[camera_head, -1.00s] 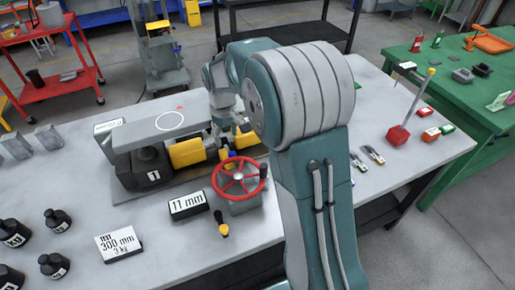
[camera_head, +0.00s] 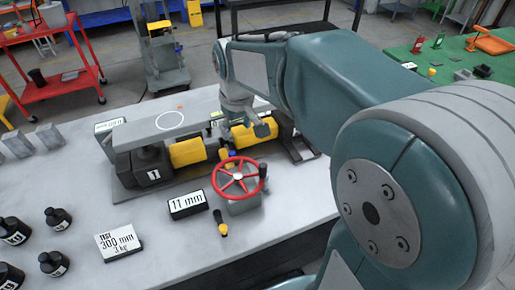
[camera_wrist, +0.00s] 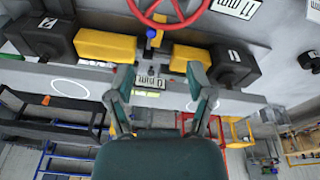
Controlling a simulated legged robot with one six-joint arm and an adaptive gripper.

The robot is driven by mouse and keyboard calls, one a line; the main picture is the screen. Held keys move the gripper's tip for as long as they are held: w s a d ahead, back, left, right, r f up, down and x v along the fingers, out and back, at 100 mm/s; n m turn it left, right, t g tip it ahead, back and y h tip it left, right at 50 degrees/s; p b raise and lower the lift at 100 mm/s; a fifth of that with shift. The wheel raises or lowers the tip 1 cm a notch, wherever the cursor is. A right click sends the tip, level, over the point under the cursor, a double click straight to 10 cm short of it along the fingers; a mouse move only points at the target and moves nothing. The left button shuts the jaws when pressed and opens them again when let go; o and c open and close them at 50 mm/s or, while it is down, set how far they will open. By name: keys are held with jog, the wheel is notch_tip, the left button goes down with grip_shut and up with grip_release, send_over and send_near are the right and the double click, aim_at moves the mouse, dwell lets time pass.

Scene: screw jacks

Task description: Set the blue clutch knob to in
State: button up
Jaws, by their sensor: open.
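The blue clutch knob (camera_head: 229,157) is a small blue piece just behind the red handwheel (camera_head: 238,178), at the front middle of the screw jack rig. In the wrist view the blue knob (camera_wrist: 151,33) shows at the top middle, just below the red handwheel rim (camera_wrist: 170,20), between two yellow blocks. My gripper (camera_wrist: 162,78) is open and empty there. Its two fingers are spread apart, well short of the knob in the picture, over the rig's grey beam. In the head view my gripper (camera_head: 250,130) is above the rig, behind the knob; its fingers are partly hidden. The knob's setting is too small to read.
An "11 mm" sign (camera_head: 188,204) and a yellow-black tool (camera_head: 221,224) lie near the handwheel. A "300 mm" sign (camera_head: 118,242) and several black weights (camera_head: 57,219) stand at left. The rig's grey beam (camera_head: 150,130) and yellow blocks (camera_head: 188,152) crowd the knob.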

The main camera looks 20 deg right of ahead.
jog(key=s+r+m+t, duration=0.1)
jog(key=s+r+t, duration=0.1)
jog(key=s, duration=0.9)
jog(key=shift+d+r+m, duration=0.2)
jog(key=shift+r+m, duration=0.1)
jog(key=shift+r, duration=0.15)
jog(key=shift+w, duration=0.1)
jog(key=shift+c, duration=1.3)
jog(key=shift+w, duration=0.2)
jog(key=n+g, duration=0.3)
jog(key=g, duration=0.1)
send_over(231, 153)
notch_tip(231, 153, down, 11)
notch_tip(231, 153, down, 11)
jog(key=shift+d+r, duration=0.1)
jog(key=shift+r, duration=0.05)
